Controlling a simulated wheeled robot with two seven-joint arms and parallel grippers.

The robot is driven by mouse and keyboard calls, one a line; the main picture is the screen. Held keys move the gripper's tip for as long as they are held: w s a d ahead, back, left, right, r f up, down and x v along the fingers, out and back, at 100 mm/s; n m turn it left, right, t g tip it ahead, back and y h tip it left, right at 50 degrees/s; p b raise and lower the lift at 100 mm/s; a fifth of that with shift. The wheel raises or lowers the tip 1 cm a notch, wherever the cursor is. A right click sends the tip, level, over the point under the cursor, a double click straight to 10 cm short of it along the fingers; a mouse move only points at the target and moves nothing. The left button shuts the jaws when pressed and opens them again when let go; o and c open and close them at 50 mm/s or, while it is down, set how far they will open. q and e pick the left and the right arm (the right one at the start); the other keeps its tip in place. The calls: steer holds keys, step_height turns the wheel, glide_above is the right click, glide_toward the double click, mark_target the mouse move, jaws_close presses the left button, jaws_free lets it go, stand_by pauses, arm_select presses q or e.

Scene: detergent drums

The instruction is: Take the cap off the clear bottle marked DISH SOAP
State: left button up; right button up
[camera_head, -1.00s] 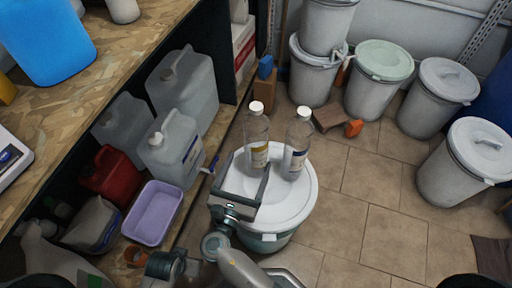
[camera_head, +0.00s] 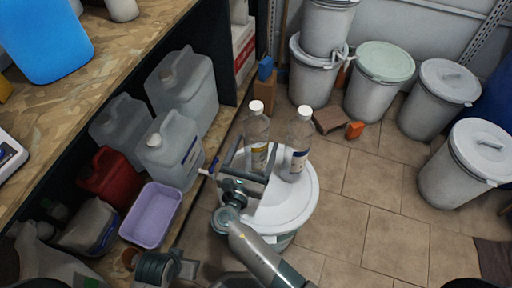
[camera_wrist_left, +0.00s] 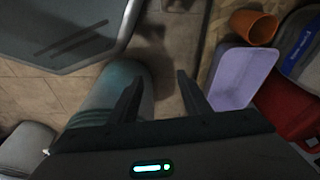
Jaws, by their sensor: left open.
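Two clear bottles with white caps stand upright on a white drum lid (camera_head: 290,210) in the head view. The left bottle (camera_head: 256,130) has a yellowish label, the right bottle (camera_head: 300,135) a white and blue one. The labels are too small to read, so I cannot tell which is DISH SOAP. Both caps, left (camera_head: 256,106) and right (camera_head: 305,111), are on. My left gripper (camera_head: 256,153) is open and overlaps the left bottle's lower part, well below its cap. The left wrist view shows its fingers (camera_wrist_left: 160,82) apart with only floor between them. My right gripper is not in view.
A shelf with grey jugs (camera_head: 168,148), a red canister (camera_head: 112,180) and a purple tub (camera_head: 152,214) lies to the left. Several lidded drums, one with a green lid (camera_head: 385,60), stand at the back and right.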

arm_select(q)
steer(key=b+v, duration=0.1)
steer(key=v, duration=0.3)
steer(key=shift+w+r, duration=0.1)
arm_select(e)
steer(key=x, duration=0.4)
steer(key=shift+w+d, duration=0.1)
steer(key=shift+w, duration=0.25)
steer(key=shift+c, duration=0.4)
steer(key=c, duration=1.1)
